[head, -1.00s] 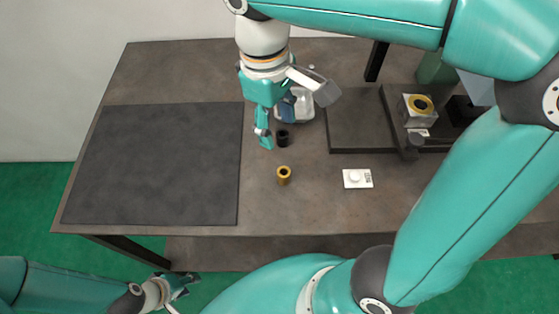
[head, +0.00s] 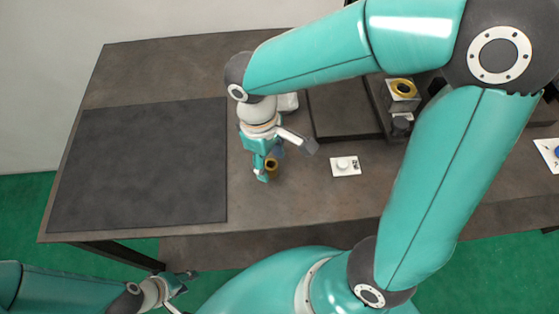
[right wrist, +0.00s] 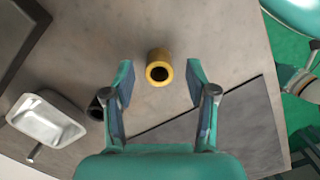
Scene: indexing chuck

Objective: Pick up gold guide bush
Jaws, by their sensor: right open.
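The gold guide bush (right wrist: 159,66) stands upright on the table, its dark bore facing up toward the right wrist camera. In the head view the bush (head: 272,165) is partly hidden by my right gripper (head: 268,170). In the right wrist view my right gripper (right wrist: 158,82) is open, with one finger on each side of the bush and a gap on both sides. The bush lies a little beyond the fingertips in that view. My left gripper (head: 180,283) is low at the left, off the table's front edge; its fingers are too small to read.
A black bush (right wrist: 97,105) and a white metal tray (right wrist: 47,118) lie beside my right gripper. A dark mat (head: 140,165) covers the table's left. A white block with a button (head: 345,166) is right of the bush.

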